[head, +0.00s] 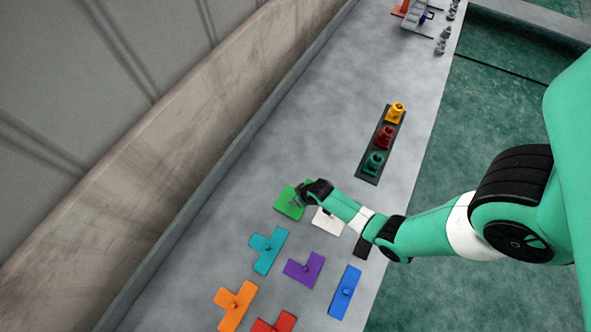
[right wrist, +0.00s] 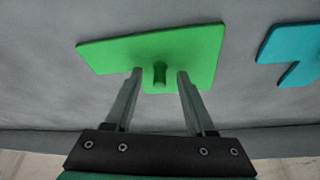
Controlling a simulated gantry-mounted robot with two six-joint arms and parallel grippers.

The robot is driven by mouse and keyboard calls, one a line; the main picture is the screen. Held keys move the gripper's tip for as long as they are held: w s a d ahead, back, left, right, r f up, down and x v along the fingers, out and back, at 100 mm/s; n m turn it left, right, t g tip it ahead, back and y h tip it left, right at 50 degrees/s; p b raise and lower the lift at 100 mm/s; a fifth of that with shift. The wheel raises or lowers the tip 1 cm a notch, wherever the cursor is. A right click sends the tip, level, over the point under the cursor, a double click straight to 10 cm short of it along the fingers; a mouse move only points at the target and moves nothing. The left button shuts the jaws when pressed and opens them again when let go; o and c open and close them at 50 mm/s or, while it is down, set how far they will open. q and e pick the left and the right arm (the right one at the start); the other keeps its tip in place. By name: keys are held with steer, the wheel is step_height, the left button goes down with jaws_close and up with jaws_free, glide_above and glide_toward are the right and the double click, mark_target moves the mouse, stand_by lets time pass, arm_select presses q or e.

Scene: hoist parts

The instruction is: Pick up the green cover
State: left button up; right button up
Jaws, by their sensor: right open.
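The green cover (head: 289,203) is a flat plate lying on the grey table, partly hidden by my right gripper in the head view. In the right wrist view the green cover (right wrist: 185,48) shows with a short green knob standing up near its lower edge. My right gripper (right wrist: 160,78) is open, with one finger on each side of the knob and visible gaps to it. In the head view my right gripper (head: 303,196) is over the cover's right part. My left gripper is not in view.
Near the cover lie a white piece (head: 326,220), a teal piece (head: 268,249), a purple piece (head: 304,267), a blue piece (head: 345,291), an orange piece (head: 235,305) and a red piece (head: 274,323). A dark strip (head: 368,177) holds yellow, red and green parts. A wall runs along the left.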

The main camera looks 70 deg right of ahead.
steer(key=shift+f, duration=0.15)
steer(key=shift+c, duration=0.2)
jaws_close()
stand_by(0.3)
steer(key=shift+w+r+p, duration=0.1)
steer(key=shift+r+p, duration=0.25)
steer(key=shift+r, duration=0.1)
step_height(320, 180, up, 3)
steer(key=shift+p, duration=0.85)
steer(key=s+a+r+p, duration=0.8)
steer(key=s+r+p, duration=0.2)
steer(key=s+r, duration=0.1)
steer(key=shift+a+r+p, duration=0.3)
steer(key=shift+r+p, duration=0.1)
steer(key=shift+r, duration=0.1)
